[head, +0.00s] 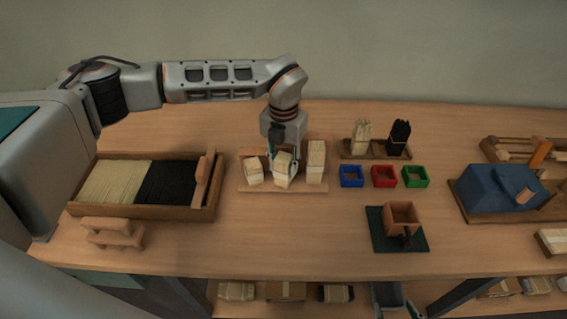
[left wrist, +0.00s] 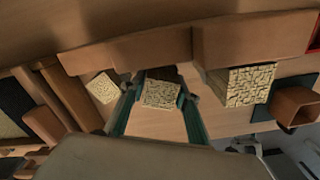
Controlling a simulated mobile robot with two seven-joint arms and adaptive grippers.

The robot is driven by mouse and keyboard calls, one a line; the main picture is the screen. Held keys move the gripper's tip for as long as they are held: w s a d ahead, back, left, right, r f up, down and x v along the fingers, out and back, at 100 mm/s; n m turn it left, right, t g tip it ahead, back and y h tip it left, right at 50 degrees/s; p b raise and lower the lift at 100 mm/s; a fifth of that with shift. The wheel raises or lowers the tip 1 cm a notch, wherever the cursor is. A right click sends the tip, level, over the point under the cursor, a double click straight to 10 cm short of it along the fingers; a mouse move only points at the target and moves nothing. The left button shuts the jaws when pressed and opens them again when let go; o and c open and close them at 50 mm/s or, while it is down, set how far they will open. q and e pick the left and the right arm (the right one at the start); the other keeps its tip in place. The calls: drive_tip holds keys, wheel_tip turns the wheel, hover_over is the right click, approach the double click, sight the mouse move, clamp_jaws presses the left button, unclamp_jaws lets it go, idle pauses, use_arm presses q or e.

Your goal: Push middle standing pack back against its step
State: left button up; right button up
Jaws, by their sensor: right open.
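The middle pack (head: 283,171) stands on a wooden rack (head: 252,187) between a shorter left pack (head: 253,171) and a taller right pack (head: 316,163). It looks slightly tilted. My left gripper (head: 285,154) reaches down over it from behind. In the left wrist view the two green fingers (left wrist: 161,92) lie along both sides of the middle pack (left wrist: 161,96), seemingly touching it. The left pack (left wrist: 104,88) and right pack (left wrist: 245,86) stand outside the fingers. Wooden step faces (left wrist: 250,40) rise behind the packs; contact behind the middle pack is hidden. My right gripper is out of view.
A wooden tray (head: 147,213) of pale and black bristles lies left. A stand with bristle bundles (head: 375,151) and blue (head: 351,176), red (head: 383,176) and green (head: 415,176) boxes are right. The table in front of the rack is clear.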

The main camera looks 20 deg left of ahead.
use_arm(q)
drive_tip(key=shift+w, duration=0.15)
drive_tip(key=shift+w+a+r, duration=0.15)
drive_tip(key=shift+w+a, duration=0.1)
drive_tip(key=shift+w, duration=0.5)
drive_tip(key=o, duration=1.2)
drive_tip(key=shift+w, duration=0.1)
drive_tip(key=shift+r, duration=0.1)
drive_tip(key=shift+w+a, duration=0.1)
drive_tip(key=r, duration=1.1)
drive_tip(key=shift+s+d, duration=0.3)
drive_tip(key=shift+s+r, duration=0.15)
drive_tip(key=shift+r, duration=0.2)
drive_tip(key=shift+d, duration=0.1)
